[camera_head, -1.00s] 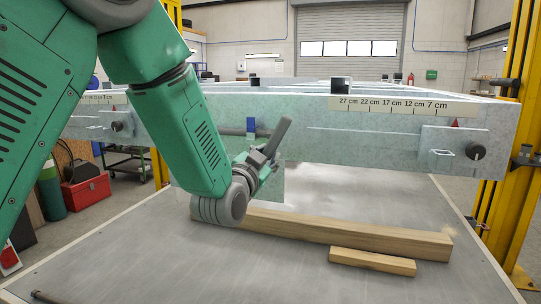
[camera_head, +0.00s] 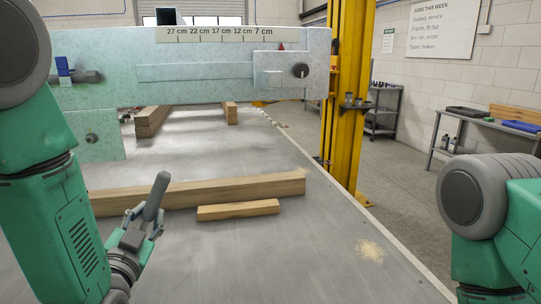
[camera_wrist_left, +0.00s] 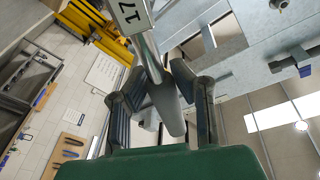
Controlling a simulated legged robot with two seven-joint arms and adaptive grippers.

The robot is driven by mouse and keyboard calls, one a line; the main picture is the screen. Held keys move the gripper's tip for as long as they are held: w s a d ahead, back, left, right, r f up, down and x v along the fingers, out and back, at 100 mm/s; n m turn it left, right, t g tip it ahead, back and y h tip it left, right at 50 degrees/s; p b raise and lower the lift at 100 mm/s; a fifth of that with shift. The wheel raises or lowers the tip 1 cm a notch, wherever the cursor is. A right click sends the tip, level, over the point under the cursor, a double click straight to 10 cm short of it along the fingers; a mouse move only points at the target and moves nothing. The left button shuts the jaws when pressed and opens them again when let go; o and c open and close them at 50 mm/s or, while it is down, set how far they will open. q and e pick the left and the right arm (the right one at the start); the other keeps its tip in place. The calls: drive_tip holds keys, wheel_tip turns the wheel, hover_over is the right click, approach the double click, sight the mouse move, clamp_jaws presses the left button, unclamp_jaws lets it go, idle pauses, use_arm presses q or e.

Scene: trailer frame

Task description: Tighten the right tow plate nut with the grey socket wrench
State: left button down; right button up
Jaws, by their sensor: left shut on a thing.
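My left gripper (camera_head: 137,238) is shut on a grey wrench (camera_head: 154,197), whose dark grey handle end points up and right. In the left wrist view the wrench (camera_wrist_left: 151,65) passes between the fingers (camera_wrist_left: 165,100) and bears a white "17" tag (camera_wrist_left: 130,15). The wrench's working end is not clear to me. The right tow plate (camera_head: 268,78) is on the right end of the galvanised beam, with a dark round nut or bolt end (camera_head: 300,70). The wrench is apart from it, lower and left. Of my right arm only green links show; its gripper is out of view.
A long timber (camera_head: 240,190) and a short block (camera_head: 238,210) lie on the grey table (camera_head: 300,255) below the beam. Sawdust (camera_head: 370,250) lies at the right. A yellow post (camera_head: 345,110) stands just right of the beam's end. A distance scale (camera_head: 215,34) tops the beam.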

use_arm(q)
drive_tip(key=w+a+r+y+p, duration=0.1)
drive_tip(key=w+a+r+p, duration=0.1)
drive_tip(key=r, duration=0.5)
drive_tip(key=w+a+r+n+y+p, duration=0.1)
drive_tip(key=w+a+r+p, duration=0.1)
drive_tip(key=a+r, duration=0.3)
drive_tip(key=w+a+r+n+y+p, duration=0.1)
drive_tip(key=w+a+r+y+p, duration=0.1)
drive_tip(key=r, duration=0.8)
drive_tip(key=shift+a+r+p, duration=0.3)
drive_tip(key=shift+a+p, duration=0.4)
drive_tip(key=shift+a, duration=0.2)
drive_tip(key=shift+d, duration=0.1)
drive_tip(key=shift+f+p+x, duration=0.15)
drive_tip(key=shift+p+x, duration=0.8)
drive_tip(key=shift+p, duration=0.05)
drive_tip(key=shift+f+p+x, duration=0.15)
drive_tip(key=shift+p+x, duration=0.8)
drive_tip(key=shift+p, duration=0.05)
